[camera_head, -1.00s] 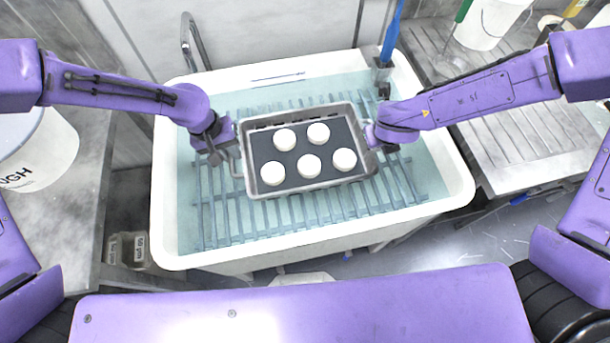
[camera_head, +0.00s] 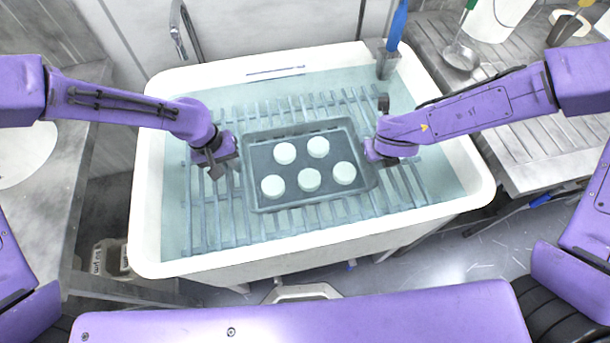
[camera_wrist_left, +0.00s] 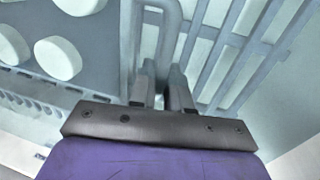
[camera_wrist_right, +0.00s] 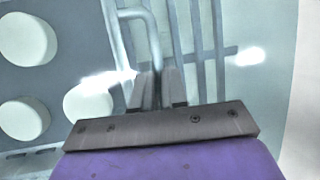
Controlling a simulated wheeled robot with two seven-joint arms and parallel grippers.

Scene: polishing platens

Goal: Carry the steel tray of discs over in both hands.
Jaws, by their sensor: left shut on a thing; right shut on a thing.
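The steel tray (camera_head: 310,205) carries several white discs (camera_head: 309,179) and sits in the water of the white sink (camera_head: 142,215), tinted by the water, just over or on the rack of bars (camera_head: 205,215). My left gripper (camera_head: 222,163) is shut on the tray's left handle (camera_wrist_left: 166,45), seen between its fingers in the left wrist view. My right gripper (camera_head: 378,158) is shut on the right handle (camera_wrist_right: 152,45), seen in the right wrist view. The tray looks level. I cannot tell whether its underside touches the bars.
A blue-handled tool (camera_head: 395,28) stands in a holder at the sink's back right corner. A tap (camera_head: 182,35) rises at the back left. A ribbed drainboard (camera_head: 540,150) with a ladle (camera_head: 460,55) and a white bucket (camera_head: 497,18) lies to the right.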

